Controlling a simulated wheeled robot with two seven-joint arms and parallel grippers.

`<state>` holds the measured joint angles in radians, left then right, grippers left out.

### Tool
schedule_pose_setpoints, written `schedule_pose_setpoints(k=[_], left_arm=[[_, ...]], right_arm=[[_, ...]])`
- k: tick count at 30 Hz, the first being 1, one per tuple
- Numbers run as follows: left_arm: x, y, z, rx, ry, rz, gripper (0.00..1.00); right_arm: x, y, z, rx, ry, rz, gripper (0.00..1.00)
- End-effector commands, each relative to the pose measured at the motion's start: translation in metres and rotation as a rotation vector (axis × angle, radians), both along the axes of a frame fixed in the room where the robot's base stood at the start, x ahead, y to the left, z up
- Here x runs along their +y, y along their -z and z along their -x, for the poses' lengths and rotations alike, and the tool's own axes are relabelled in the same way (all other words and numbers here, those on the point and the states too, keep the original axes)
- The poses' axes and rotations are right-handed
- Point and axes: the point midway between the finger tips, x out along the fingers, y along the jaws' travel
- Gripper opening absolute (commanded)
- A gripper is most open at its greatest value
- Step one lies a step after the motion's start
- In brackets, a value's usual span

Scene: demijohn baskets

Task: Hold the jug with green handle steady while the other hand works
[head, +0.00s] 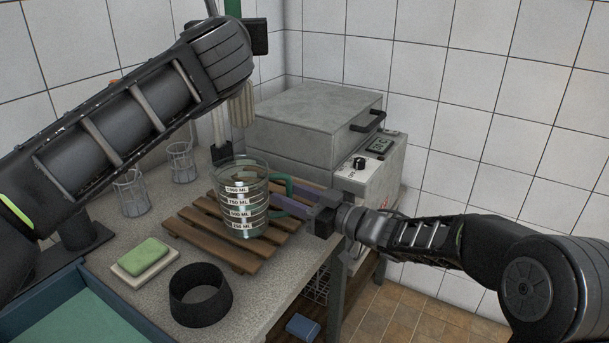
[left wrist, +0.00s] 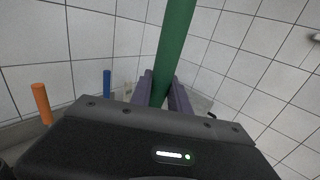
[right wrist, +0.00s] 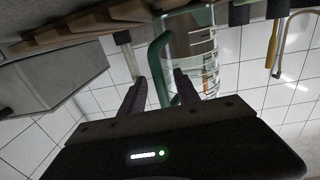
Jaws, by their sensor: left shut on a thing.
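The clear jug (head: 240,200) with printed volume marks stands upright on a slatted wooden rack (head: 215,245). Its green handle (head: 288,187) faces right. My right gripper (head: 286,200) is at the handle with its fingers apart. In the right wrist view the handle (right wrist: 158,60) passes between these fingers (right wrist: 158,90), with visible space beside it. My left gripper (left wrist: 160,88) is shut on a thick green rod (left wrist: 174,45), which also shows at the top of the head view (head: 232,9). The rod's lower end is hard to make out behind my left arm.
A grey lidded machine (head: 310,115) stands behind the rack. The counter's right edge runs close to the rack.

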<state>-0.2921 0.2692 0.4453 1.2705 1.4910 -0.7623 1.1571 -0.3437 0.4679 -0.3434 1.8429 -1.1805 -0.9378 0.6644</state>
Motion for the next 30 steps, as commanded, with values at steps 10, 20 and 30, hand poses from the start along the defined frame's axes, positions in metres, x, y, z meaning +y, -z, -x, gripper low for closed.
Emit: schedule_pose_setpoints(k=[10, 20, 30], left_arm=[[0.0001, -0.0006, 0.0002, -0.001, 0.0, 0.0, 0.0], [0.0, -0.0006, 0.0002, -0.001, 0.0, 0.0, 0.0], [0.0, -0.0006, 0.0002, -0.001, 0.0, 0.0, 0.0]], right_arm=[[0.0029, -0.0002, -0.002, 0.0, 0.0, 0.0, 0.37], [0.0028, -0.0002, -0.0018, 0.0, 0.0, 0.0, 0.1], [0.0026, -0.0001, -0.0018, 0.0, 0.0, 0.0, 0.0]])
